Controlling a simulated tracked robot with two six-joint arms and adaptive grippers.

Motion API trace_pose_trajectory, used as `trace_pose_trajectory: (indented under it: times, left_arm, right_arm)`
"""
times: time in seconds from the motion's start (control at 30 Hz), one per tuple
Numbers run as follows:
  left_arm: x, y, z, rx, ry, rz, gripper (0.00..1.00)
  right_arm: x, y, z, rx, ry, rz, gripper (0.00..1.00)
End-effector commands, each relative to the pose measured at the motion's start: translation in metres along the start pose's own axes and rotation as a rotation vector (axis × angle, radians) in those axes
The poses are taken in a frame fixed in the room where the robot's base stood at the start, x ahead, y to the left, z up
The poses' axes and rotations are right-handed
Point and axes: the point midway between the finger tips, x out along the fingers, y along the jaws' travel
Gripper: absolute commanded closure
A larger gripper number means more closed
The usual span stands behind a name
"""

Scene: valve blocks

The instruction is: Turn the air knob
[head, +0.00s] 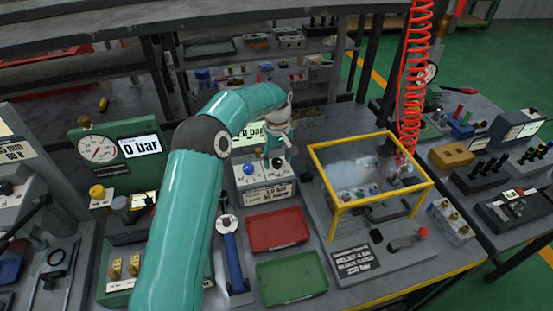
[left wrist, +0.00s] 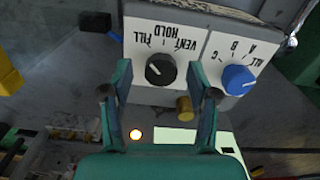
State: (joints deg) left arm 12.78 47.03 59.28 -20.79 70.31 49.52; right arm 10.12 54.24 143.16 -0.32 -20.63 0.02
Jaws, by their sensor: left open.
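A white-faced control box (head: 265,193) stands on the bench in the head view. It has a blue knob (head: 249,169) at left and a black knob beside it, partly hidden by my gripper. In the left wrist view, upside down, the black knob (left wrist: 160,69) has the labels VENT, HOLD and FILL. The blue knob (left wrist: 237,79) has A, B, C and ALL. No label says which is the air knob. My left gripper (head: 277,143) is open above the box. In the left wrist view its fingers (left wrist: 160,80) appear on either side of the black knob; contact cannot be told.
A brass fitting (left wrist: 184,109) is close to the right finger. A red tray (head: 278,229) and a green tray (head: 292,278) lie in front of the box. A yellow-framed guard (head: 333,208) stands to its right. A gauge panel (head: 105,150) is at left.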

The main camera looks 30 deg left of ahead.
Motion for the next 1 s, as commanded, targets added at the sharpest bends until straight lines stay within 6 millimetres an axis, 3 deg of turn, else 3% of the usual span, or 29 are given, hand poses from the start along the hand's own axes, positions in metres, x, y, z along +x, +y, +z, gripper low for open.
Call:
trace_pose_trajectory:
  times: [0.03,0.4,0.73,1.0]
  left_arm:
    - [-0.0002,0.0000,0.0000,0.000,0.000,0.000,0.40]
    - [-0.0003,0.0000,0.0000,0.000,0.000,0.001,1.00]
    - [-0.0009,0.0003,-0.0002,0.041,0.001,0.002,1.00]
    - [-0.0015,0.0005,-0.0006,0.192,0.002,0.003,1.00]
  right_arm:
    - [-0.0002,-0.0001,0.0000,0.000,0.000,0.000,0.37]
    - [-0.0001,0.0000,0.0000,0.000,0.000,0.000,0.37]
    - [-0.0013,-0.0005,0.0000,0.000,0.000,0.000,0.37]
    - [-0.0045,-0.0016,0.0000,0.000,0.000,0.000,0.37]
